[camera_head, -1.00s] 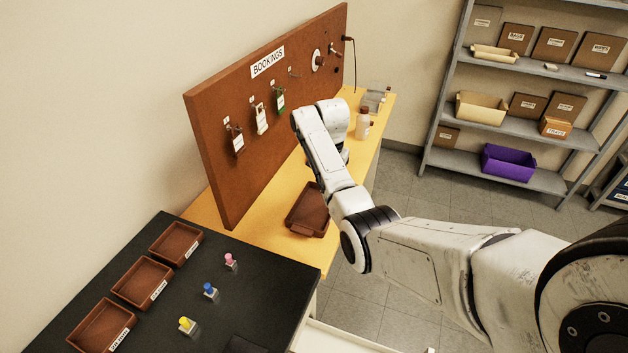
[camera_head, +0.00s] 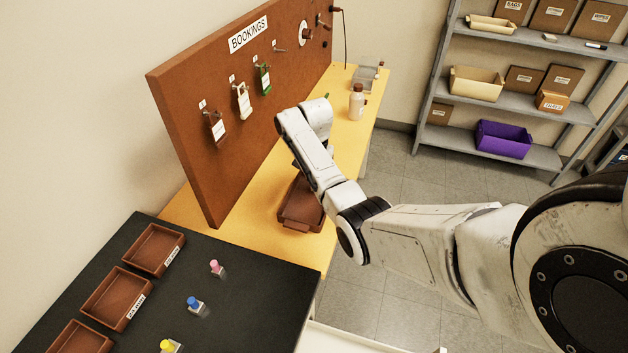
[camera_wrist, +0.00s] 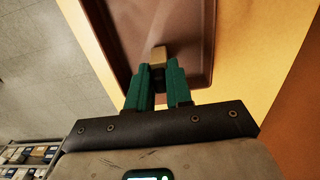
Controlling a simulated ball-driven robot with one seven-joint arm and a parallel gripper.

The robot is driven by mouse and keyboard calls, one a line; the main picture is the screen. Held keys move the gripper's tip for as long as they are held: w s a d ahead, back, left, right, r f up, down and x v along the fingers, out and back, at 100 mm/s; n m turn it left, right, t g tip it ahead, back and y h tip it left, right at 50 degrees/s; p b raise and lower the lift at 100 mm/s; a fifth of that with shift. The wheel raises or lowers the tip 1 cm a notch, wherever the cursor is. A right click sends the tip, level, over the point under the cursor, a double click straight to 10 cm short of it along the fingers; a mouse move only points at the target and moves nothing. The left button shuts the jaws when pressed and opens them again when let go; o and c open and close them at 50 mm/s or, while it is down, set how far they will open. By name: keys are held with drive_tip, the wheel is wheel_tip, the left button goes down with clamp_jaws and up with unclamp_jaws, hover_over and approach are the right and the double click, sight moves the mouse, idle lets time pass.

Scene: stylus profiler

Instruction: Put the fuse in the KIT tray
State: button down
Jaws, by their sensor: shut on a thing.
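My gripper (camera_wrist: 157,88) has green fingers shut on a small tan block-shaped thing, which I take to be the fuse (camera_wrist: 158,55). In the wrist view it shows over a brown tray (camera_wrist: 118,28); I cannot tell whether it touches the tray floor. In the head view a brown tray (camera_head: 300,218) lies on the yellow bench beneath my arm, which partly covers it. No KIT label can be read on it. In that view my gripper and the fuse are hidden behind my arm.
A brown BOOKINGS board (camera_head: 235,110) with hanging tags stands along the bench's left side. A bottle (camera_head: 356,102) stands farther back on the bench. Nearer, a black table (camera_head: 230,290) holds several brown trays and coloured pegs. Shelves stand at the back right.

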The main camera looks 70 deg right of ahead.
drive_tip(key=shift+d+f, duration=0.1)
drive_tip(key=shift+f, duration=0.15)
drive_tip(key=shift+f, duration=0.15)
drive_tip(key=c, duration=1)
unclamp_jaws()
drive_tip(key=shift+c, duration=0.2)
wheel_tip(320, 180, up, 11)
drive_tip(key=shift+r, duration=0.1)
drive_tip(key=shift+r+p, duration=0.6)
drive_tip(key=shift+p, duration=0.1)
